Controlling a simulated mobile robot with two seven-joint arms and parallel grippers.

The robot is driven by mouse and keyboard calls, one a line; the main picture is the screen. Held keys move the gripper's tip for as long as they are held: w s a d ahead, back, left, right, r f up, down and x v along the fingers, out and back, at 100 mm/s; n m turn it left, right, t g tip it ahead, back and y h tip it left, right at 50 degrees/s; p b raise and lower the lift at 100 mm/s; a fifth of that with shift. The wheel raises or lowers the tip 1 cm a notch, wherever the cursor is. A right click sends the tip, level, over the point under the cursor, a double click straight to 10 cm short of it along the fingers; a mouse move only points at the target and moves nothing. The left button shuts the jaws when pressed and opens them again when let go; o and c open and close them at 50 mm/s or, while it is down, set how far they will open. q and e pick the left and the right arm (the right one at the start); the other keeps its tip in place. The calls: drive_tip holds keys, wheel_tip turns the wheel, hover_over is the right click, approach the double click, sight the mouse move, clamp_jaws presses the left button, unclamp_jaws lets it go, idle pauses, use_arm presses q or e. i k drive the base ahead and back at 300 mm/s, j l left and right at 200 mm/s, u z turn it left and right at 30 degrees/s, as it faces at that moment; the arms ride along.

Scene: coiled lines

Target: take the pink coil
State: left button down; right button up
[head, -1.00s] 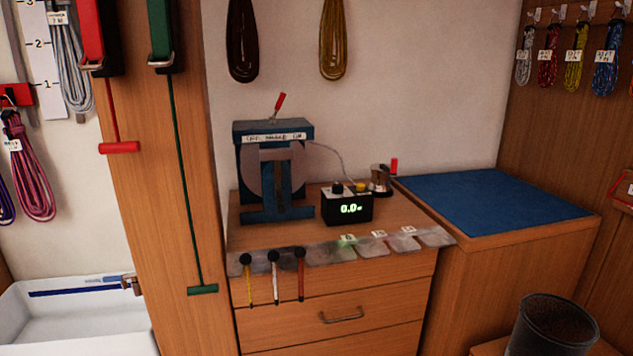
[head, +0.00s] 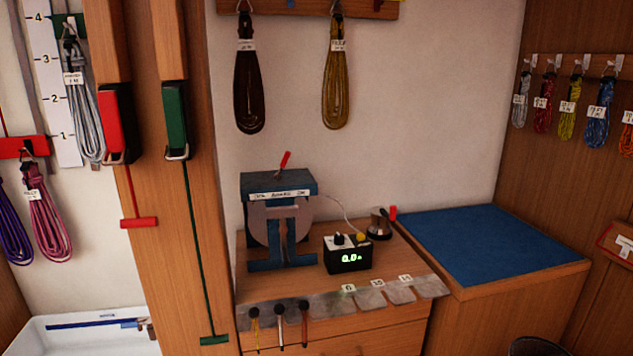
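The pink coil (head: 50,217) hangs at the far left of the head view, with a white tag near its top. It hangs from a hook below a red block (head: 22,147) on the white wall. A purple coil (head: 14,228) hangs just left of it, partly cut off by the picture edge. Neither of my grippers shows in the head view.
A wooden post (head: 165,230) with red and green pull handles stands right of the pink coil. A white basin (head: 80,335) lies below it. A grey coil (head: 86,105) hangs above right. The blue-topped counter (head: 490,243) is clear.

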sight(45, 232)
drive_tip(key=u, duration=1.45)
drive_tip(key=z, duration=0.45)
drive_tip(key=i+j+z, duration=0.25)
drive_tip(key=z, duration=0.2)
drive_tip(key=i+j+z, duration=0.6)
drive_tip(key=j, duration=0.35)
drive_tip(key=i+j, duration=0.2)
drive_tip(key=j+z, duration=0.05)
drive_tip(key=j, duration=0.05)
